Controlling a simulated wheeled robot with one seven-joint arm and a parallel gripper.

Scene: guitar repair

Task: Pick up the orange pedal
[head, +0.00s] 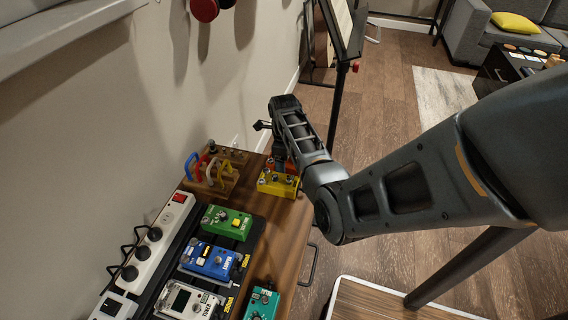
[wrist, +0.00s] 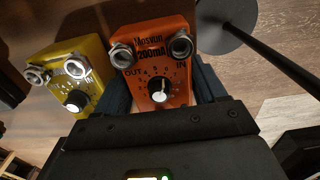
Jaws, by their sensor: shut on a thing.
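The orange pedal (wrist: 157,60) sits between the fingers of my gripper (wrist: 160,95) in the wrist view, its knob and two metal jacks facing the camera. My gripper is shut on it. In the head view only a small bit of the orange pedal (head: 291,166) shows behind the yellow pedal, near my gripper (head: 281,160); my arm hides most of it. The yellow pedal (wrist: 67,75) is just left of the orange pedal in the wrist view. I cannot tell whether the orange pedal is touching the table.
On the wooden table (head: 283,230) stand the yellow pedal (head: 278,183), a green pedal (head: 227,222), a blue pedal (head: 210,260), a white tuner (head: 189,301) and a teal pedal (head: 262,304). A power strip (head: 150,246) lies by the wall. A black stand (head: 340,90) rises behind my gripper.

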